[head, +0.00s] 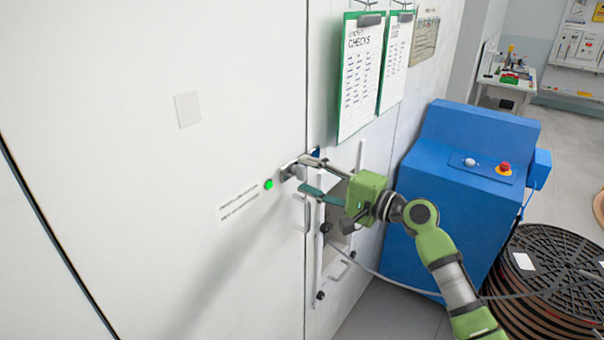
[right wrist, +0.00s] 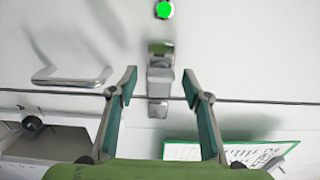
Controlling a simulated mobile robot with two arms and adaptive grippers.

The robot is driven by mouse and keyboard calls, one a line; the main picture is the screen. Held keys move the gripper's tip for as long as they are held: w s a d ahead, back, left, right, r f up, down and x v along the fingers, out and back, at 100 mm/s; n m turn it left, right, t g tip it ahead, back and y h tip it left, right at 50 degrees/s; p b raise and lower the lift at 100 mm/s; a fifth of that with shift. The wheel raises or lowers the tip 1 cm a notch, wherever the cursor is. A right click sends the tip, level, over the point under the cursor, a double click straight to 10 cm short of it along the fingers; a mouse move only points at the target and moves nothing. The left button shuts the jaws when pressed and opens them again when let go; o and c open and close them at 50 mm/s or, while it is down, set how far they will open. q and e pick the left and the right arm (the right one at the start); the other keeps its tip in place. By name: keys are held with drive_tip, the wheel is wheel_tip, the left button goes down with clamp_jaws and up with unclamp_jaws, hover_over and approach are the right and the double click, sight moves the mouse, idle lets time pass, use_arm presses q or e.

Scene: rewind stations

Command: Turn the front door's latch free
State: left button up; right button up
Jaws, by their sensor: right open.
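The front door (head: 225,90) is a tall white panel and looks shut along its seam. Its latch (head: 289,172) is a small grey metal piece at the door's right edge. In the right wrist view the latch (right wrist: 160,76) crosses the dark seam, with a greenish part at its upper end. My right gripper (head: 306,176) is open in front of the latch. In the right wrist view its fingertips (right wrist: 159,84) stand on either side of the latch, with gaps to both. My left gripper is not in view.
A green light (head: 268,184) glows beside the latch. A pull handle (head: 304,213) sits just below. Clipboards (head: 360,75) hang on the side wall above my right gripper. A blue cabinet (head: 465,150) and a black cable reel (head: 540,275) stand at the right.

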drive_tip(key=v, duration=0.9)
drive_tip(key=shift+s+d, duration=0.15)
drive_tip(key=shift+d, duration=0.1)
drive_tip(key=s+d+f+h+b, duration=0.1)
drive_tip(key=d+f+h, duration=0.2)
drive_tip(key=f, duration=1.1)
drive_tip(key=d+f+m+g+h+b, duration=0.1)
drive_tip(key=d+f+h, duration=0.2)
drive_tip(key=f, duration=1.1)
drive_tip(key=s+d+f+h+b, duration=0.1)
drive_tip(key=d+f+h, duration=0.2)
drive_tip(key=f, duration=1.1)
drive_tip(key=s+d+f+n+g+h+b, duration=0.2)
drive_tip(key=s+d+f+n+g, duration=0.1)
drive_tip(key=s+f, duration=1.25)
drive_tip(key=s+d+f+n+g+h+b, duration=0.1)
drive_tip(key=s+d+f+n+g+h, duration=0.15)
drive_tip(key=s+f, duration=1.3)
drive_tip(key=s+f+n+g, duration=0.1)
drive_tip(key=s+f, duration=0.3)
drive_tip(key=s, duration=0.7)
drive_tip(key=s+f+n+g+h+b, duration=0.1)
drive_tip(key=s+f+n, duration=0.3)
drive_tip(key=s, duration=0.8)
drive_tip(key=shift+s+f+g, duration=0.2)
drive_tip(key=shift+f+g, duration=0.35)
